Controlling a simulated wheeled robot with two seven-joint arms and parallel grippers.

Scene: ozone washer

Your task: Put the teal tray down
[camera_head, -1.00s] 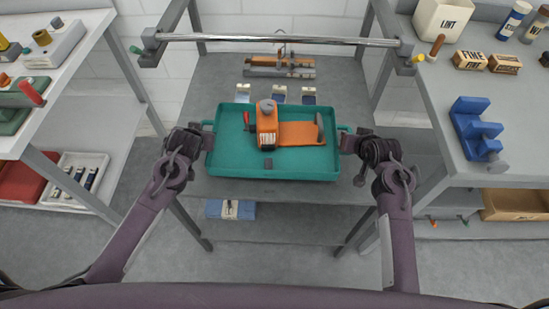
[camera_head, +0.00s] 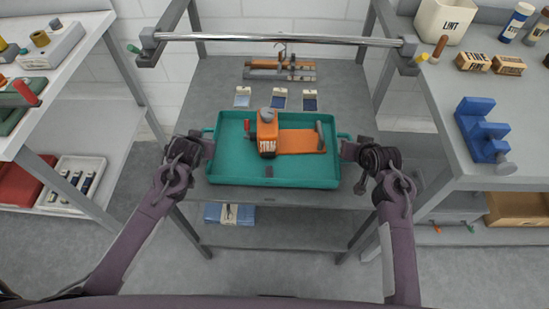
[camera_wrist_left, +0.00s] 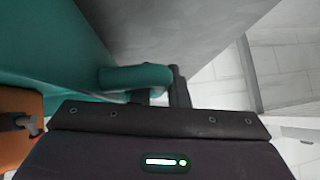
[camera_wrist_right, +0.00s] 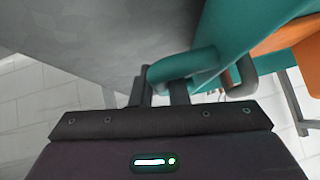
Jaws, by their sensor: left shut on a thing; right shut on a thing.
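The teal tray (camera_head: 225,164) is in the middle of the head view, level, over the front part of the grey table (camera_head: 215,105). It carries an orange tool (camera_head: 297,141) with a grey knob. My left gripper (camera_head: 206,146) is shut on the tray's left handle, which shows in the left wrist view (camera_wrist_left: 135,77). My right gripper (camera_head: 347,150) is shut on the right handle, which shows in the right wrist view (camera_wrist_right: 185,67). I cannot tell whether the tray's underside touches the table.
Several small packets (camera_head: 280,99) lie on the table behind the tray. A clamp-like tool (camera_head: 280,70) lies farther back, beneath a metal bar (camera_head: 280,40). Side benches stand left and right; the right one holds a blue block (camera_head: 481,130).

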